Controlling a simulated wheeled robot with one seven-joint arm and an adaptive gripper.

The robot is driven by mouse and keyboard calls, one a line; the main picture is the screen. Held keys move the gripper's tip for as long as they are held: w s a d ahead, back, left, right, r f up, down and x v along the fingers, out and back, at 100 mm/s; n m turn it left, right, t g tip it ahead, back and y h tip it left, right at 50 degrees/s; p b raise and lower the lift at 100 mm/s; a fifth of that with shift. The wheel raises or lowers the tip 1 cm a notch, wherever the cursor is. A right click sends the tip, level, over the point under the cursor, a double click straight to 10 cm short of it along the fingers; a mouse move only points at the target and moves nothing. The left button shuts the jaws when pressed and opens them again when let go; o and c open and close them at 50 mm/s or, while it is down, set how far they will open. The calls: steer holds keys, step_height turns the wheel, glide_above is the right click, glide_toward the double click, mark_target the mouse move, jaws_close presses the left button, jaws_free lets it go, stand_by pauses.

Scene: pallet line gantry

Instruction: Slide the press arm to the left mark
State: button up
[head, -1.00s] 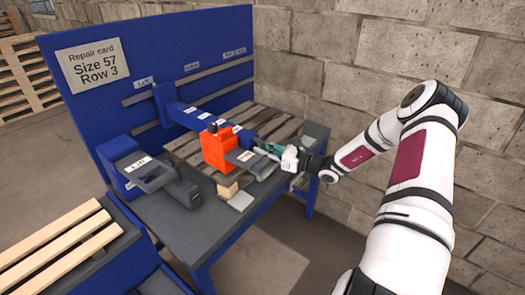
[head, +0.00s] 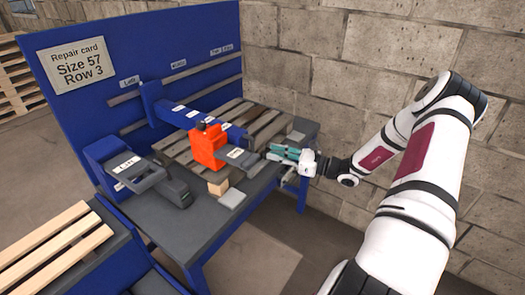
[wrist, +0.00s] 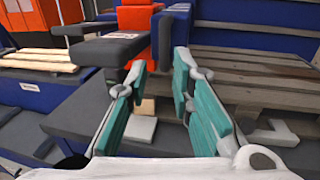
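The press arm (head: 197,119) is a blue beam with white labels. It reaches forward from the rail on the blue back panel, its rear end just right of and below the left-hand label (head: 129,82). An orange-red block (head: 208,147) with a dark knob sits on the beam, and a grey plate (head: 243,158) sticks out from it toward my gripper. My gripper (head: 279,152) is right of this plate, apart from it. In the wrist view its teal fingers (wrist: 161,85) are spread with nothing between them; the orange-red block (wrist: 133,38) shows beyond.
A wooden block (head: 218,186) and a pale plate (head: 232,199) are below the orange-red block. A dark grey labelled device (head: 150,178) stands at left. A stone wall (head: 395,60) is behind my arm.

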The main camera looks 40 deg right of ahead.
steer(key=shift+v, duration=1.4)
